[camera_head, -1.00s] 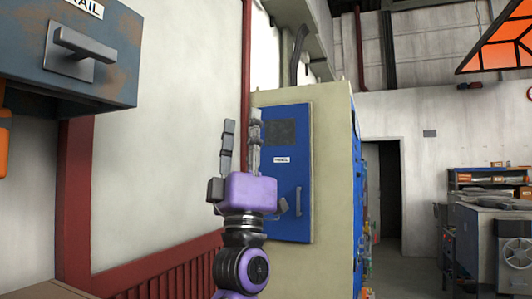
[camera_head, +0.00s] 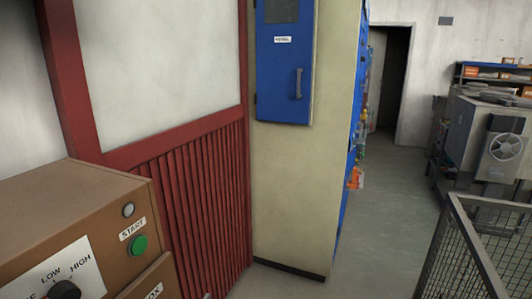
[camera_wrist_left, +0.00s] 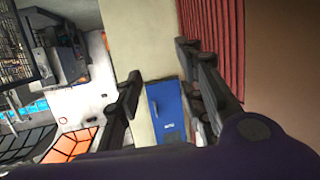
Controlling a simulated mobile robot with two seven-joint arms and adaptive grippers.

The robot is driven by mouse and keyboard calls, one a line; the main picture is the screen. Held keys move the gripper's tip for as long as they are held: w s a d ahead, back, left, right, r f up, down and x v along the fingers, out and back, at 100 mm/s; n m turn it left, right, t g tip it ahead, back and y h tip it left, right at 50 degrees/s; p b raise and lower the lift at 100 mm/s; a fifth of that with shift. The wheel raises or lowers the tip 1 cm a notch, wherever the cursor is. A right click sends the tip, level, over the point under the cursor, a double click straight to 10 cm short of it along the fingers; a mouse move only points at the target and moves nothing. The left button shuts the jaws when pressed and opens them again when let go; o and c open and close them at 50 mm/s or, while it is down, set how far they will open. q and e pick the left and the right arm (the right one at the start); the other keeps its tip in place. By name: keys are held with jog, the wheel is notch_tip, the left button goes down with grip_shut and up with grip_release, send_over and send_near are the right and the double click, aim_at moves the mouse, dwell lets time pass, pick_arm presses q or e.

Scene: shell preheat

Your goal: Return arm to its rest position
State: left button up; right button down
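My left gripper (camera_wrist_left: 160,62) shows in the left wrist view, with its dark fingers spread apart and nothing between them. Its purple body fills the bottom of that view. Beyond the fingers is a beige cabinet with a blue door (camera_wrist_left: 167,112). Neither gripper shows in the head view. My right gripper is in no current view.
In the head view, a brown control box (camera_head: 70,205) with a green START button (camera_head: 139,245) and a dial (camera_head: 64,290) stands at lower left. The beige cabinet (camera_head: 295,190) stands mid-view beside red wall slats (camera_head: 205,190). A wire-mesh cage (camera_head: 470,255) is at lower right. Floor between is clear.

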pick_arm(q)
jog(key=s+a+f+g, duration=0.2)
jog(key=s+f, duration=0.4)
jog(key=s, duration=0.3)
jog(key=s+a+f+g+y, duration=0.1)
jog(key=s+a+f+g, duration=0.1)
jog(key=s+f, duration=0.5)
jog(key=s+a+f+g+y, duration=0.1)
jog(key=s+a+f+g, duration=0.1)
jog(key=s+f, duration=0.5)
jog(key=s, duration=0.6)
jog(key=shift+s+a+n, duration=0.15)
jog(key=shift+n, duration=0.25)
jog(key=shift+f, duration=0.1)
